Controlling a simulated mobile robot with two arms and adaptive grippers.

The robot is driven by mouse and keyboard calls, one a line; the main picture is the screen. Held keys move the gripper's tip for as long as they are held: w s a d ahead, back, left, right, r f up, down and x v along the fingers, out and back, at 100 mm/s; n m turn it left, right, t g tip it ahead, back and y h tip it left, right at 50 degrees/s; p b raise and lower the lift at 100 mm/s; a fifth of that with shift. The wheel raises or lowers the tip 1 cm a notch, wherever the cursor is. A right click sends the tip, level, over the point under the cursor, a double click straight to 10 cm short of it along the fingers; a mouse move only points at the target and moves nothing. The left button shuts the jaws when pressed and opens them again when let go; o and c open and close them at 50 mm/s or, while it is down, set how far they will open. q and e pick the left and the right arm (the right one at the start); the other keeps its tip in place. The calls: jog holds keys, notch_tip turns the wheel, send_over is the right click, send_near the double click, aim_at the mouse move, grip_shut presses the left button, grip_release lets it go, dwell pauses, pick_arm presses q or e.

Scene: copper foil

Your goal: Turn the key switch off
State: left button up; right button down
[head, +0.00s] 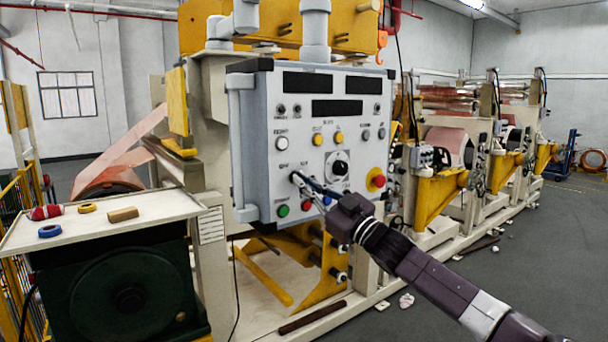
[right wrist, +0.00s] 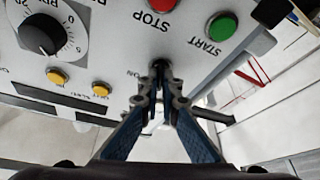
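The key switch (right wrist: 158,66) is a small dark part on the light grey control panel (head: 262,150). In the right wrist view it is mostly hidden by my fingertips, with part of an "ON" label beside it. My right gripper (head: 299,179) reaches the panel from the lower right, its blue fingers pointing left at the switch. In the right wrist view, the right gripper (right wrist: 160,82) has its fingertips brought close together around the dark key part. The switch's turn position is hidden. My left gripper is not in view.
A green START button (right wrist: 221,27) and red STOP button (right wrist: 162,3) are close to the fingers. A black dial (head: 340,168) and red emergency knob (head: 376,180) are to the right on the panel. A bench (head: 110,232) with tape rolls stands left.

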jog(key=shift+r+n+g+y+p, duration=0.1)
jog(key=shift+n+g+y+p, duration=0.3)
jog(key=shift+n, duration=0.6)
jog(key=c, duration=2.2)
grip_release()
jog(key=v, duration=1.2)
jog(key=shift+d, duration=0.1)
